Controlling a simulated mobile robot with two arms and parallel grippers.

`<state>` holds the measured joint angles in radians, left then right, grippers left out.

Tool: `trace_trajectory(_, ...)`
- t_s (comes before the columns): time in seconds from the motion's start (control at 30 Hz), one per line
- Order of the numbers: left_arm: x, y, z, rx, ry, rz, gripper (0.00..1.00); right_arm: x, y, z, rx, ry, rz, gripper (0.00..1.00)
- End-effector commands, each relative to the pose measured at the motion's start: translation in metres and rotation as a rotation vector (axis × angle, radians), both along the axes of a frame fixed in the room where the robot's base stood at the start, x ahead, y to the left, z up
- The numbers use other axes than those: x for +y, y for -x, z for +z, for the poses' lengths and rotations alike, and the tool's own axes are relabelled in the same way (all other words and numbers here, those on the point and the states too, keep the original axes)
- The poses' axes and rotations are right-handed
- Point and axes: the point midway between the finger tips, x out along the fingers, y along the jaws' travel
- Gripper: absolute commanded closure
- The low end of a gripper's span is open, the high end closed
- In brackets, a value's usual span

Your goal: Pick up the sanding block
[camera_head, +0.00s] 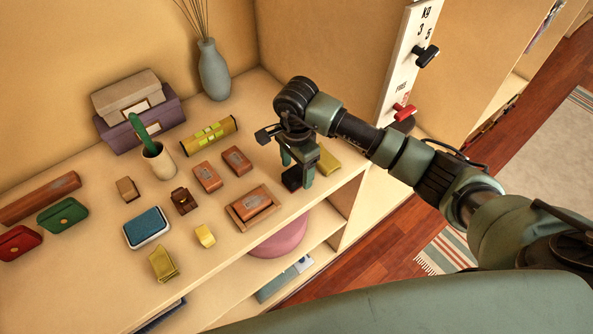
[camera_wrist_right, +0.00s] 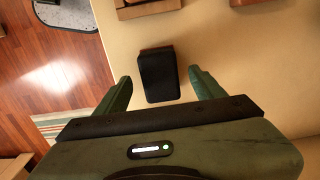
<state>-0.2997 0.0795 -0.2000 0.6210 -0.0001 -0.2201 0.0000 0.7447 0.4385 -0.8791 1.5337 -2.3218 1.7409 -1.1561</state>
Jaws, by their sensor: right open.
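The sanding block looks to be the dark block with a reddish-brown edge (camera_wrist_right: 160,76), lying on the wooden shelf top (camera_wrist_right: 225,45). In the head view it shows as a small black shape (camera_head: 292,179) near the shelf's front edge, partly hidden by my gripper. My right gripper (camera_head: 297,170) points down over it, open. In the right wrist view the two green fingers (camera_wrist_right: 158,80) stand on either side of the block, with a gap on each side. I cannot tell how far the fingertips are above the shelf. My left gripper is not in view.
A yellow object (camera_head: 328,161) lies just right of the gripper. A wooden framed box (camera_head: 253,208) and brown cases (camera_head: 237,160) lie to the left. A blue-topped block (camera_head: 147,227), a potted cactus (camera_head: 158,160) and a vase (camera_head: 214,72) stand farther off. The shelf's front edge is close.

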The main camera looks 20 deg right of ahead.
Motion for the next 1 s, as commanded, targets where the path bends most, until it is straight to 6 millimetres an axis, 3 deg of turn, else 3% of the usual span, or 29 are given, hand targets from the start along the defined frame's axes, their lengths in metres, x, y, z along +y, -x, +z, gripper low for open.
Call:
trace_trajectory(0.13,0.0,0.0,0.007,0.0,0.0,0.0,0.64,0.001,0.001,-0.014,0.001,-0.001,0.001,0.31)
trace_trajectory(0.37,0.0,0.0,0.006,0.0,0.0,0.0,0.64,0.001,0.0,-0.018,-0.002,-0.002,0.001,0.31)
trace_trajectory(0.4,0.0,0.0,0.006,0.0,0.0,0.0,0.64,0.001,0.0,-0.018,-0.002,-0.002,0.001,0.34)
trace_trajectory(0.63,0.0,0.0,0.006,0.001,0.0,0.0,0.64,0.001,0.0,-0.017,-0.002,-0.002,0.001,0.98)
trace_trajectory(1.0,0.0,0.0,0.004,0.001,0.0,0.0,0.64,0.001,-0.001,-0.013,-0.004,-0.001,0.001,1.0)
